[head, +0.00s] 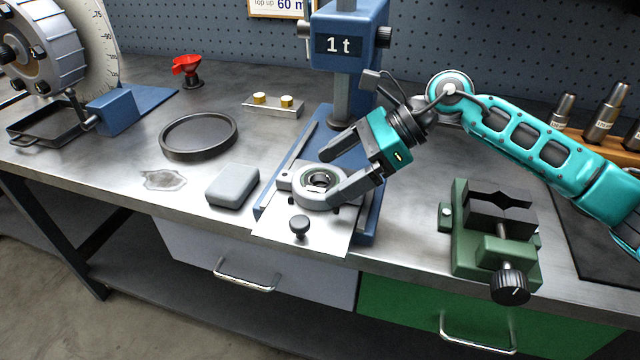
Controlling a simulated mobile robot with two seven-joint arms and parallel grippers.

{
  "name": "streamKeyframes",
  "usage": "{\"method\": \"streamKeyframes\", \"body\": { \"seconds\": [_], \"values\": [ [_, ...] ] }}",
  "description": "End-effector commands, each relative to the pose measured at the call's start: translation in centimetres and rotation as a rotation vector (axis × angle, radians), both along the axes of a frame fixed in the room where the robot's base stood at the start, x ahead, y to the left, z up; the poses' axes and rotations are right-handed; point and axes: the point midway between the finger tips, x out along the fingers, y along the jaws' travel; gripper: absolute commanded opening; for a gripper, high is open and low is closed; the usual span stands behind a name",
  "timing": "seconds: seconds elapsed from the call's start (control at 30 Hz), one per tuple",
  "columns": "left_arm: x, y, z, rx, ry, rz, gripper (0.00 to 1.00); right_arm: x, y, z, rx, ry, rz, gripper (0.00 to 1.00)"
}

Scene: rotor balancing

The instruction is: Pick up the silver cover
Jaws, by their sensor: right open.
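The silver cover (307,198) appears to be the round, light-metal part with side lugs and a dark ring-shaped centre. It lies flat on the plate of the blue press (349,33), below the ram. My right gripper (327,174) reaches in from the right with its jaws open. One finger is over the far side of the cover and the other over its near right side, hiding part of its rim. I cannot tell whether the fingers touch it. My left gripper is not in view.
A grey rounded block (232,186) and a dark round tray (199,153) are to the left. A green vise (492,262) stands to the right. Two brass pieces sit on a small bar (271,110) behind.

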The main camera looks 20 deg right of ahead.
Motion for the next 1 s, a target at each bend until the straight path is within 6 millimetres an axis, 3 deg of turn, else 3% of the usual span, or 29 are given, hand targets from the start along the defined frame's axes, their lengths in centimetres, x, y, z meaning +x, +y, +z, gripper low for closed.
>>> {"method": "streamKeyframes", "body": {
  "seconds": [0.13,0.4,1.0],
  "values": [
    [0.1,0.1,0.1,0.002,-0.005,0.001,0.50,0.3,1.4,-1.1,0.001,0.002,-0.002,1.00],
    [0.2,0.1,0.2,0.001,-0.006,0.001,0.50,0.4,1.6,-1.3,0.000,0.002,-0.004,1.00],
    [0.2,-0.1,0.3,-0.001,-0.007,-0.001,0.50,0.4,1.6,-1.0,0.005,-0.003,-0.004,0.46]
  ]
}}
